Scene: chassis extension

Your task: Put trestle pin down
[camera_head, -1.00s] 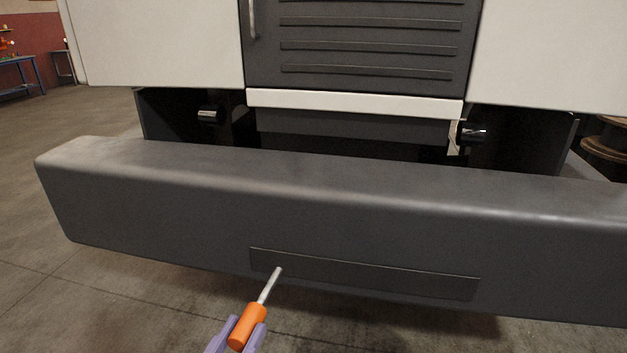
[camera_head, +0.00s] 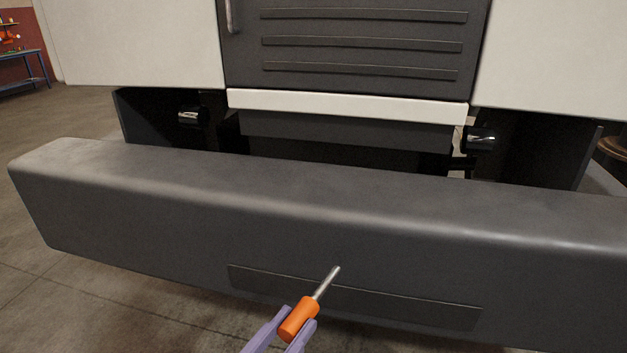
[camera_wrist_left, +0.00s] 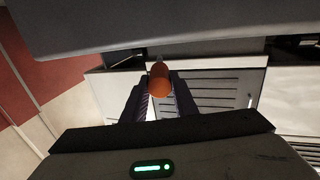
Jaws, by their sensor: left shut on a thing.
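The trestle pin (camera_head: 301,317) has an orange handle and a thin metal shaft. My left gripper (camera_head: 287,333) is shut on the orange handle at the bottom of the head view. The shaft points up and to the right, in front of the dark bumper, and I cannot tell whether it touches it. In the left wrist view the orange handle (camera_wrist_left: 160,82) sits between the two dark fingers (camera_wrist_left: 160,98). The shaft is mostly hidden there. My right gripper is not in view.
A long dark grey bumper (camera_head: 300,215) spans the head view. Behind it stand white panels (camera_head: 130,45) and a dark ribbed panel (camera_head: 355,55). Two metal stubs (camera_head: 193,116) show in dark recesses. A blue table (camera_head: 25,65) stands at the far left. Open floor (camera_head: 60,290) lies at lower left.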

